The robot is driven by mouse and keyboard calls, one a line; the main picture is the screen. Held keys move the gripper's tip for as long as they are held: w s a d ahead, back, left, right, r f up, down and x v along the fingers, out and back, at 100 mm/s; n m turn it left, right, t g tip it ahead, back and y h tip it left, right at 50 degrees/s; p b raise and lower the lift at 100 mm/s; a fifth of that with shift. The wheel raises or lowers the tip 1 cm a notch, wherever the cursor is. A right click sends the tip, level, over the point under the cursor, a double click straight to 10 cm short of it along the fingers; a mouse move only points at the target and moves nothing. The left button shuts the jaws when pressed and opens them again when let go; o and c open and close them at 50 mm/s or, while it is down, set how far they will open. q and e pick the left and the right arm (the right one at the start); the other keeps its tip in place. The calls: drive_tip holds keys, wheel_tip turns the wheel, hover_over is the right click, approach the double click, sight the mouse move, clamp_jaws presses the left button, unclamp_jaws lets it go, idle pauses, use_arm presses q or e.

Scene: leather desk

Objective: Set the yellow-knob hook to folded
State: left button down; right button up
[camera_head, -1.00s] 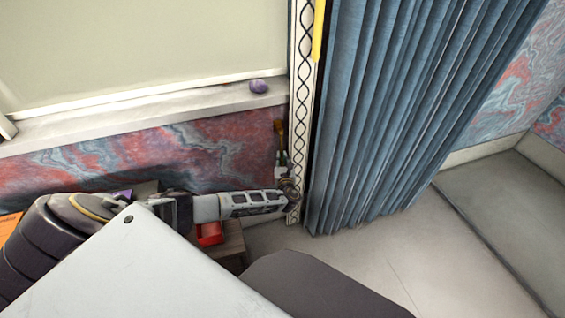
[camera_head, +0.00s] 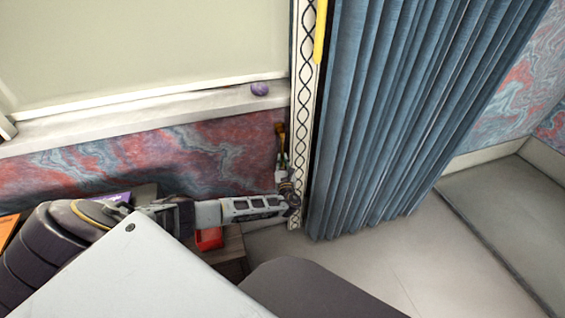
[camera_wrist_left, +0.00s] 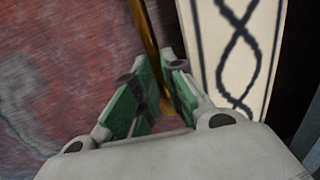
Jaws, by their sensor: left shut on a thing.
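The hook's mount is hard to make out. My right gripper is not in view.
A patterned white strip (camera_head: 304,70) and blue curtain (camera_head: 400,110) stand right of the gripper. A purple ball (camera_head: 259,89) sits on the sill (camera_head: 150,117) above. A red box (camera_head: 209,238) is below my arm. Floor at lower right is bare.

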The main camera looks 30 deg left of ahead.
use_arm(q)
drive_tip(key=c, duration=1.5)
unclamp_jaws()
drive_tip(key=shift+a, duration=0.15)
drive_tip(key=shift+d, duration=0.2)
drive_tip(key=shift+v, duration=3.8)
drive_tip(key=shift+s+a, duration=0.1)
drive_tip(key=shift+a, duration=0.1)
